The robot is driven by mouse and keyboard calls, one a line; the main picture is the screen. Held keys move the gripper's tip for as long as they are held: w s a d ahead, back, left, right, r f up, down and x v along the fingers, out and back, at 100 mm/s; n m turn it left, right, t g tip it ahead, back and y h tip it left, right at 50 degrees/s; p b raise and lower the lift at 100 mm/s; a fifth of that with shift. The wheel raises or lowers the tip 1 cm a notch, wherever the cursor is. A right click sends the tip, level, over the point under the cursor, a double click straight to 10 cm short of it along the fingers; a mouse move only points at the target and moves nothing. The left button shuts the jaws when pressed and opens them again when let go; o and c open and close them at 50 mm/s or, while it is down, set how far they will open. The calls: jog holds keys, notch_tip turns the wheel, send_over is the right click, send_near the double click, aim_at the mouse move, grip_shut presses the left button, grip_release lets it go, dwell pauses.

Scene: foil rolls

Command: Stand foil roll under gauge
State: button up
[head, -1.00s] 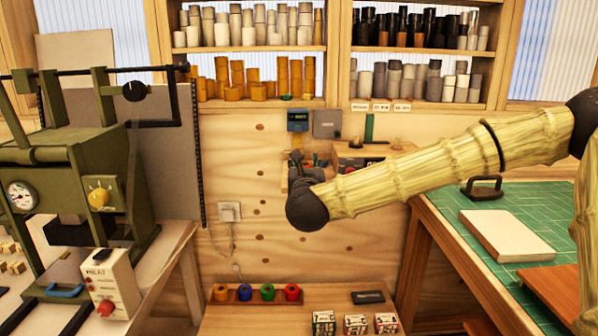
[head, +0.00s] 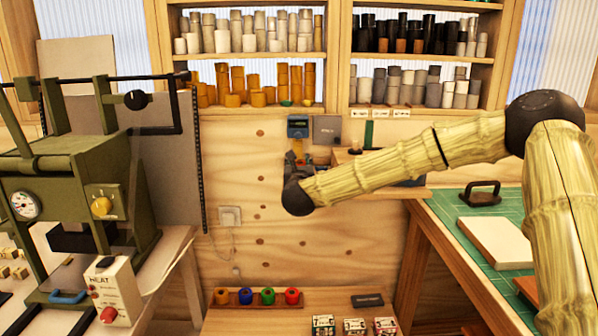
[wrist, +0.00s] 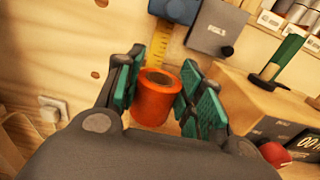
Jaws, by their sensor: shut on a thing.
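My gripper (wrist: 160,95) is shut on an orange-red foil roll (wrist: 154,100), which sits between its green pads with its round top hole showing. The blue gauge (wrist: 175,9) is on the wooden wall just beyond the roll, with a yellow scale strip (wrist: 158,45) running down from it. In the head view the gauge (head: 298,126) shows just above my gripper (head: 293,161), and the roll cannot be made out there. The roll's underside and what lies below it are hidden.
A wooden shelf box (wrist: 245,95) with a green upright piece (wrist: 284,55) stands close to the right of my gripper. A green press (head: 80,180) stands at left. A low bench (head: 255,322) holds a rack of coloured rolls (head: 257,297). A green cutting mat (head: 448,207) lies at right.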

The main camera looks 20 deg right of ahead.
jog(key=shift+f, duration=1.25)
jog(key=shift+f, duration=0.2)
jog(key=o, duration=1)
jog(key=shift+r, duration=0.1)
jog(key=shift+r, duration=0.2)
jog(key=b+v, duration=0.1)
jog(key=v, duration=1.1)
jog(key=shift+f+b, duration=0.1)
jog(key=shift+b, duration=0.25)
